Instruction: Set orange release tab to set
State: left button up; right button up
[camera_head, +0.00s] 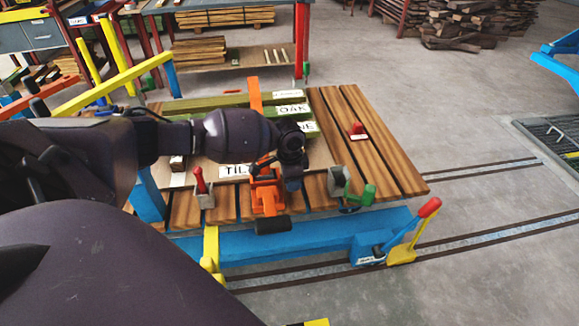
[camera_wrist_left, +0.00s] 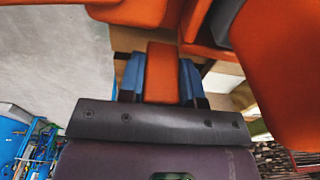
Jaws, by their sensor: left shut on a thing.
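The orange release tab (camera_wrist_left: 161,72) shows in the left wrist view as a narrow orange block between my two blue fingers. My left gripper (camera_wrist_left: 160,82) is shut on it, with one finger on each side. In the head view my left gripper (camera_head: 292,182) points down beside the orange clamp device (camera_head: 266,194) at the table's front edge. The tab itself is hidden there by my wrist, and its setting cannot be read. My right gripper is in neither view.
Larger orange parts (camera_wrist_left: 285,60) stand close to the fingers in the wrist view. A red-handled grey fixture (camera_head: 202,190) and a green-handled one (camera_head: 345,187) flank the clamp. The slatted table's right side (camera_head: 375,140) is mostly clear.

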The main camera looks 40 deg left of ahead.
pick_arm(q)
jog(key=shift+s+a+r+t+h, duration=0.1)
jog(key=shift+r+t+h, duration=0.05)
jog(key=shift+t+h, duration=0.2)
jog(key=shift+s+t+p, duration=0.1)
jog(key=shift+t+p, duration=0.25)
jog(key=shift+p, duration=0.05)
jog(key=shift+a+h, duration=0.1)
jog(key=shift+h, duration=0.15)
jog(key=o, duration=0.7)
jog(key=shift+o, duration=1.1)
